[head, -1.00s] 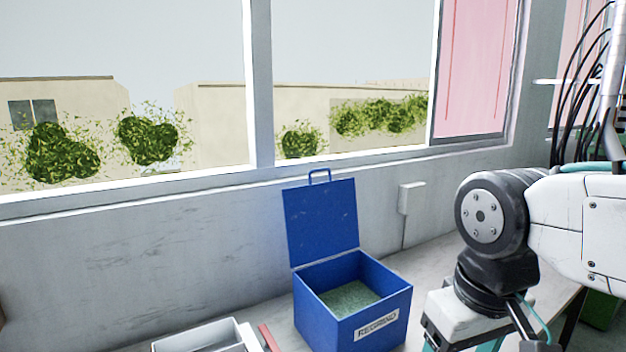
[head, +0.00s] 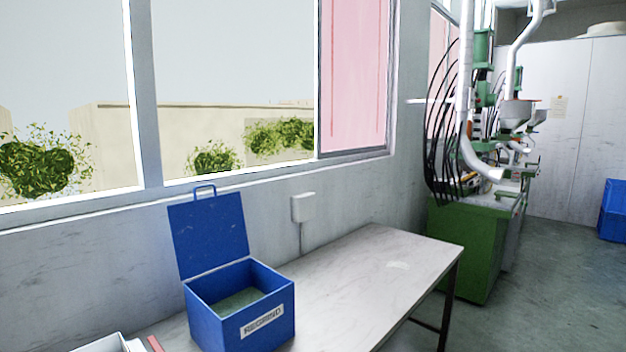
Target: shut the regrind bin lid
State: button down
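The blue regrind bin (head: 212,318) stands on the white bench near the wall under the window. A white label on its front reads REGRIND. Its blue lid (head: 208,236) is open, standing nearly upright at the back of the bin and leaning slightly toward the wall, with a loop handle (head: 205,191) on its top edge. Greenish granules (head: 240,301) show inside the bin. My gripper is out of view in the head view.
The bench (head: 375,262) is clear to the right of the bin. A pale tray (head: 100,344) and a reddish strip (head: 155,344) lie at its left front. A green machine (head: 465,250) with hoses stands beyond the bench's right end.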

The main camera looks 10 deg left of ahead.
aim_at(209, 235)
jog(key=u, duration=0.25)
jog(key=k, duration=0.2)
jog(key=z, duration=0.8)
jog(key=i, duration=1.2)
jog(key=u, duration=1.1)
jog(key=i, duration=0.75)
jog(key=u, duration=0.9)
